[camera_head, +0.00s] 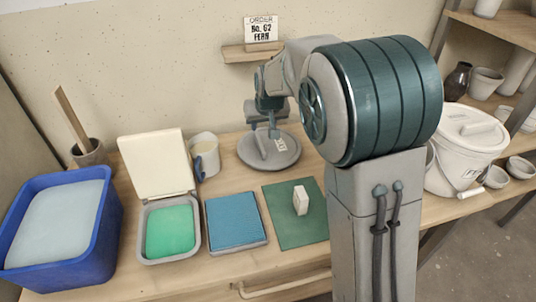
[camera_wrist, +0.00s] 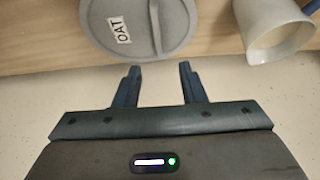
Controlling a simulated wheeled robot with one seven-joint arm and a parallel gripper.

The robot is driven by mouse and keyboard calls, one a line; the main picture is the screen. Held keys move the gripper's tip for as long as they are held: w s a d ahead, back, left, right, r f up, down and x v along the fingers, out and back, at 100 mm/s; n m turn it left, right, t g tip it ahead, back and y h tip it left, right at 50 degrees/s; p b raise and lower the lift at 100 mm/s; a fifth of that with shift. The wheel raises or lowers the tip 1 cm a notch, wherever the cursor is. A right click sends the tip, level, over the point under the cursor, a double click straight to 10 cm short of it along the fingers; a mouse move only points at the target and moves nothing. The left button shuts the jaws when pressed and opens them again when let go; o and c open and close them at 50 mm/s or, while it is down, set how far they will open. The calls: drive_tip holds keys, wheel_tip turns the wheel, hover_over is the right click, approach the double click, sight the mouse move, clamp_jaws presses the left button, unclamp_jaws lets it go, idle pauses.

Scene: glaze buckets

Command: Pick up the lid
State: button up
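A round grey lid (camera_head: 270,161) with a raised bar handle and a small white label is near the wall at the back of the table. The wrist view shows the lid (camera_wrist: 135,44) too, cut off at the top edge, and its label reads OAT. My gripper (camera_head: 273,132) is over the lid in the head view; its fingers look small there, and I cannot tell the exact gap. In the wrist view my gripper (camera_wrist: 158,67) is open with nothing between its fingers, and the handle lies beyond the fingertips. A white bucket (camera_head: 455,165) with its own pale lid (camera_head: 470,125) stands at right.
A pale jug (camera_head: 206,156) stands close left of the grey lid. An open box with green content (camera_head: 170,231), a blue pad (camera_head: 236,222), a green mat (camera_head: 285,232) with a white block (camera_head: 300,200), and a blue tub (camera_head: 103,240) fill the front and left. A small wall shelf (camera_head: 238,54) is behind.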

drive_tip(key=b, duration=0.1)
approach(260, 141)
drive_tip(key=x, duration=0.3)
drive_tip(key=shift+a+f, duration=0.2)
drive_tip(key=shift+a, duration=0.15)
drive_tip(key=x, duration=0.1)
drive_tip(key=b+x, duration=0.1)
drive_tip(key=x, duration=0.3)
drive_tip(key=shift+d, duration=0.25)
drive_tip(key=shift+w, duration=0.1)
clamp_jaws()
